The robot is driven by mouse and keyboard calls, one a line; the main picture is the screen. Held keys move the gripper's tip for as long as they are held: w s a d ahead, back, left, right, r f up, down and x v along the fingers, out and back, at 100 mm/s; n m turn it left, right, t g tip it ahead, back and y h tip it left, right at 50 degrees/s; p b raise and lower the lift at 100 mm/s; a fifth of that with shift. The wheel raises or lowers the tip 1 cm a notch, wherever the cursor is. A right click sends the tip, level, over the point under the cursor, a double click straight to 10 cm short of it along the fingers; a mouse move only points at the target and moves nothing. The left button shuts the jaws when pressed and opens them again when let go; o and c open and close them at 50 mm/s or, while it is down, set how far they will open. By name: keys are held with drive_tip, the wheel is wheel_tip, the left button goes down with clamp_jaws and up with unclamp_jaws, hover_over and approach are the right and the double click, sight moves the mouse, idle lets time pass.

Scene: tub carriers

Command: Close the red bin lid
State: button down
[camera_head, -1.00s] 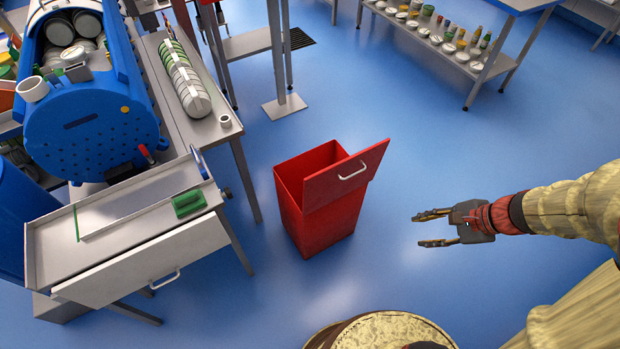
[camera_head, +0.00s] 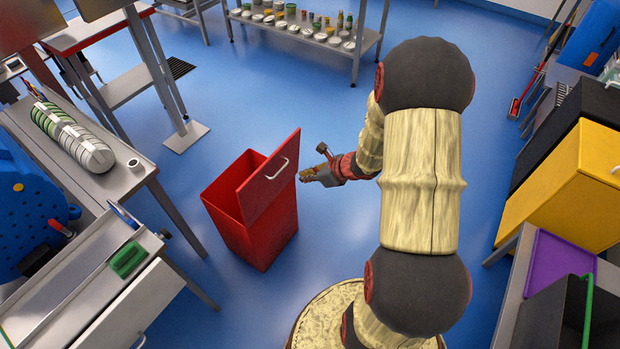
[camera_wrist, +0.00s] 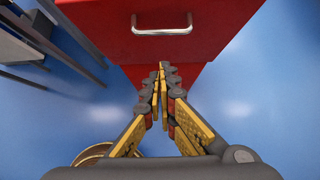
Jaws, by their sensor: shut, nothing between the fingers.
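The red bin (camera_head: 255,222) stands on the blue floor in the middle-left of the head view. Its red lid (camera_head: 268,180) stands open, tilted up on the bin's right side, with a pale handle (camera_head: 278,168) on its outer face. In the wrist view the lid (camera_wrist: 220,30) fills the top, with its metal handle (camera_wrist: 162,28) at top centre. My gripper (camera_head: 318,172) is just right of the lid in the head view. In the wrist view its fingertips (camera_wrist: 162,68) meet below the handle, shut and empty. I cannot tell whether they touch the bin.
A metal workbench (camera_head: 120,180) with a blue drum (camera_head: 30,215) stands left of the bin. A shelf (camera_head: 320,40) with jars is at the back. A yellow box (camera_head: 565,185) and a purple panel (camera_head: 555,262) are at the right. Blue floor is clear behind the bin.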

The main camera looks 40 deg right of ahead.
drive_tip(key=w+a+f+b, duration=0.2)
drive_tip(key=w+f, duration=0.1)
drive_tip(key=w, duration=0.3)
drive_tip(key=shift+w+a+f, duration=0.2)
drive_tip(key=shift+w+f, duration=0.05)
drive_tip(key=shift+r, duration=0.1)
drive_tip(key=p, duration=0.1)
drive_tip(key=w+p, duration=0.1)
drive_tip(key=shift+w+a+r+g+p, duration=0.1)
drive_tip(key=shift+a+r+g+p, duration=0.15)
drive_tip(key=shift+r+g+p, duration=0.05)
